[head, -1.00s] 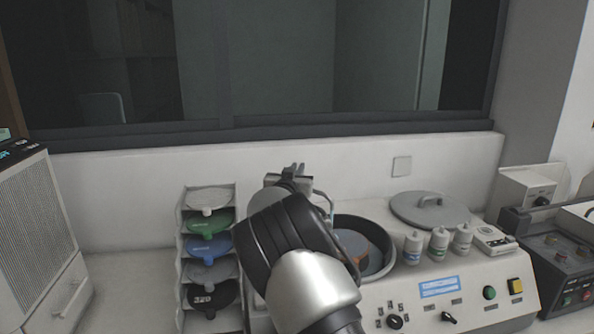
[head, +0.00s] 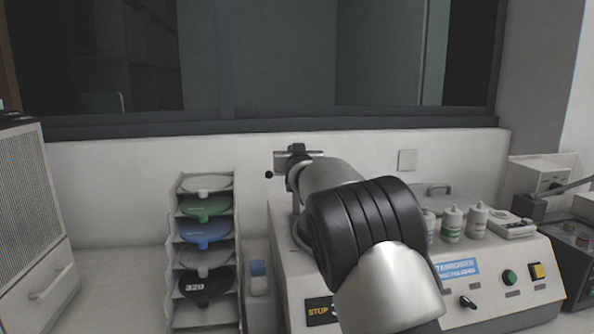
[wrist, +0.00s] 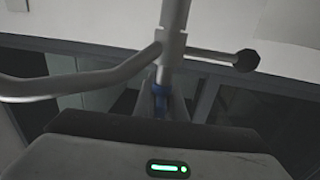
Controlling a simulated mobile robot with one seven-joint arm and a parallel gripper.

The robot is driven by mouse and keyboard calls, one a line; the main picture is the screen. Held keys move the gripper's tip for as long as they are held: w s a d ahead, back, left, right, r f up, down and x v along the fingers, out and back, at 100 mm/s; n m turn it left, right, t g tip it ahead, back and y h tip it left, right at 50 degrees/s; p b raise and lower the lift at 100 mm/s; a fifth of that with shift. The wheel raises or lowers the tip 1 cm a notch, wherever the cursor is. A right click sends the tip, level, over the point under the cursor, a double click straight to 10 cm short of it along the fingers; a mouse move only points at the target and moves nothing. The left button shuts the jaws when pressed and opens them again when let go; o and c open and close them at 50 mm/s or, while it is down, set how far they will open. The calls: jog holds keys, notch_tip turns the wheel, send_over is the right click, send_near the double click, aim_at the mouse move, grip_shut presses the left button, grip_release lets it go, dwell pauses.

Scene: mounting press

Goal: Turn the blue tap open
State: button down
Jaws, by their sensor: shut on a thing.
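The blue tap (wrist: 161,98) shows in the wrist view only as a small blue piece below a pale upright pipe, mostly hidden between my fingers. My gripper (wrist: 163,108) is shut on it; its dark body fills the bottom of that view. In the head view my gripper (head: 297,158) is small, above the back left of the polishing machine. There I cannot make out the tap, and my own arm covers part of the pipe.
A side rod with a black knob (wrist: 246,60) and a bent pipe (wrist: 75,84) stand close to my gripper. The machine (head: 520,292) carries bottles (head: 452,224) and buttons. A rack of coloured discs (head: 207,232) stands left. A wall and window are behind.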

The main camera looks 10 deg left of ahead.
jog(key=y+b, duration=0.1)
jog(key=b, duration=0.1)
jog(key=n+y+b, duration=0.1)
jog(key=b, duration=0.1)
jog(key=shift+a+f+g, duration=0.25)
jog(key=shift+f+g, duration=0.05)
jog(key=c, duration=1.9)
grip_release()
jog(key=shift+o, duration=0.2)
jog(key=shift+r, duration=0.1)
jog(key=shift+s+r, duration=0.1)
jog(key=b+v, duration=0.1)
jog(key=v, duration=1.6)
jog(key=shift+s, duration=0.15)
